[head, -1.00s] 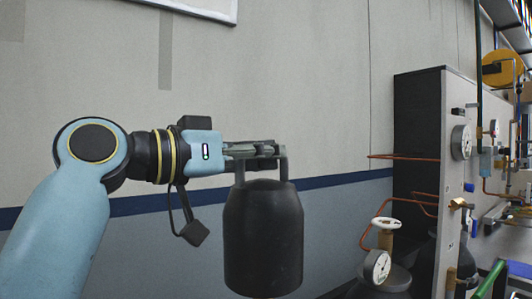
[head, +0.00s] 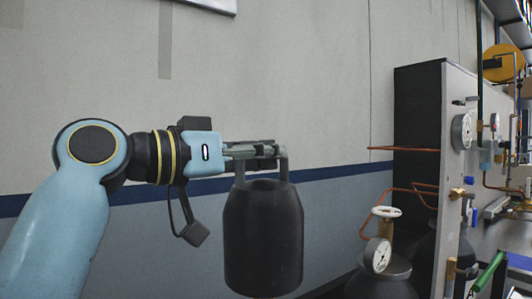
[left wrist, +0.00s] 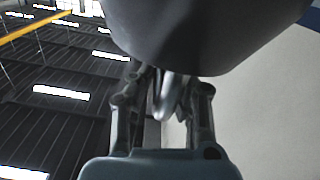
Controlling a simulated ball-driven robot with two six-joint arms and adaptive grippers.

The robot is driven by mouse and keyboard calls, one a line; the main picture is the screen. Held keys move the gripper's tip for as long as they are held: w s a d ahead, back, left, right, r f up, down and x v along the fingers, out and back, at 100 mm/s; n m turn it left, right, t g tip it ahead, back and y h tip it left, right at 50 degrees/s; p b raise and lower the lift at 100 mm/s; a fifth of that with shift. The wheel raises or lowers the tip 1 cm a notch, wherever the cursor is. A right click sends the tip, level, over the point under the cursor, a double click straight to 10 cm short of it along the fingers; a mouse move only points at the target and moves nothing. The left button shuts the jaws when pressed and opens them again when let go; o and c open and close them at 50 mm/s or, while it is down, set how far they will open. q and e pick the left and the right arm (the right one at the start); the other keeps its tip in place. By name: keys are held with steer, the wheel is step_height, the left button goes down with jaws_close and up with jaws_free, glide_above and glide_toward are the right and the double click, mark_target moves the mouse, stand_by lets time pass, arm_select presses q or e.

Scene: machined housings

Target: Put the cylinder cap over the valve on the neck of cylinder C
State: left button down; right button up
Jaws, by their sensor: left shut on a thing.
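The cylinder cap (head: 263,240), a dark grey shell with a rounded shoulder and a handle on top, hangs upright in the middle of the head view. My left gripper (head: 275,152) is shut on its handle. In the left wrist view the cap's dark body (left wrist: 205,35) fills the top, above the gripper's fingers (left wrist: 166,100). A gas cylinder (head: 383,281) stands at lower right, with a valve (head: 386,228) with a white handwheel on its neck. I see no label telling whether it is cylinder C. The cap is to its left, clearly apart. My right gripper is out of view.
Another dark cylinder (head: 424,258) stands behind, next to the grey panel (head: 458,90).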

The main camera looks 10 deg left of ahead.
mark_target(227, 218)
arm_select(q)
steer(key=shift+f+b, duration=3.05)
steer(key=shift+f, duration=1)
steer(key=c, duration=1.3)
jaws_free()
steer(key=shift+o, duration=0.2)
steer(key=v, duration=1)
steer(key=shift+a, duration=0.15)
steer(key=shift+v, duration=0.95)
steer(key=shift+s+r, duration=0.1)
